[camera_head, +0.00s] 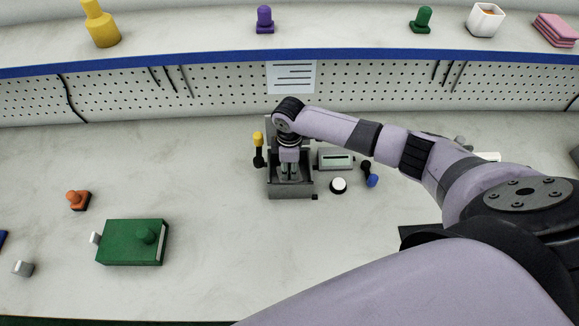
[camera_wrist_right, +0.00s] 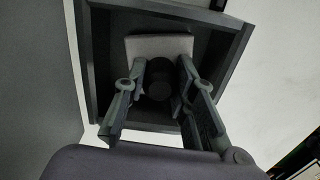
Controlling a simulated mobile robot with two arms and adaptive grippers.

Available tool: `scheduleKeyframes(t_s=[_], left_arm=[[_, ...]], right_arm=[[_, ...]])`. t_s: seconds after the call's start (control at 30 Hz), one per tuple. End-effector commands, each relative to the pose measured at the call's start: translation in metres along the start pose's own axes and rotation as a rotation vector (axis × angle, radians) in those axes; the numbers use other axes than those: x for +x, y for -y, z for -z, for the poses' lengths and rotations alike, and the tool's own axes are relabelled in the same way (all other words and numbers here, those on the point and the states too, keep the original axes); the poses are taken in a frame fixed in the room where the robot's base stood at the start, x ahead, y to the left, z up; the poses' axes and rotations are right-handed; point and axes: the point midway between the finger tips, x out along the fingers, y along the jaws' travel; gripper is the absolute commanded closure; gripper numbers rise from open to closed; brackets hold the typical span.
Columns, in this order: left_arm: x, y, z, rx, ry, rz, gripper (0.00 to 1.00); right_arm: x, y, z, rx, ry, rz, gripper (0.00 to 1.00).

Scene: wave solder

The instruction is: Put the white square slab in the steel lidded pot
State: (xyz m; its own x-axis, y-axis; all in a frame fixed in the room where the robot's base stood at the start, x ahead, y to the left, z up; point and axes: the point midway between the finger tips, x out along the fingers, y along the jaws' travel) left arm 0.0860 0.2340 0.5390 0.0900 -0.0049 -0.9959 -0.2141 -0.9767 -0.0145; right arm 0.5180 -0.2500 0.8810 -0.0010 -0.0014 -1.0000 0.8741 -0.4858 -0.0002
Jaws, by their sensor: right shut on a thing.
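The steel lidded pot (camera_head: 290,193) is a dark grey square box on the table, near the middle of the head view. Its lid appears to stand up behind it, mostly hidden by my right arm. My right gripper (camera_head: 290,170) points down into the pot. In the right wrist view the pot's dark walls (camera_wrist_right: 85,65) surround the white square slab (camera_wrist_right: 150,45), which has a black round knob. My right gripper (camera_wrist_right: 161,75) is shut on this knob. Whether the slab touches the pot's floor I cannot tell. My left gripper is out of view.
A grey box with a display (camera_head: 335,159), a white round button (camera_head: 338,185) and a blue-ended item (camera_head: 372,181) stand right of the pot. A yellow-topped item (camera_head: 258,139) is close on its left. A green box (camera_head: 120,243) lies farther left. The table's front middle is clear.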

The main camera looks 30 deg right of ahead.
Motion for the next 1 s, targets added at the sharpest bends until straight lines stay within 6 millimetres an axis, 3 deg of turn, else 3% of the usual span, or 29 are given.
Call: scheduleKeyframes(t_s=[0.53,0.57,0.9,1.0], left_arm=[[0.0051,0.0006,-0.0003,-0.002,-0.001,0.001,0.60],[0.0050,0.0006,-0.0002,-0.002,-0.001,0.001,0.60],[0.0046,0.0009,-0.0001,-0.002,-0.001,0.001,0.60],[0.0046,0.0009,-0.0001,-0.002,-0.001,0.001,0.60]], right_arm=[[0.0089,0.0002,0.0002,0.000,0.000,0.000,0.98],[0.0088,0.0001,0.0003,0.000,-0.001,0.000,0.74],[0.0083,0.0001,0.0001,0.000,0.000,0.000,0.52],[0.0083,0.0000,0.0001,0.000,0.000,0.000,0.52]])
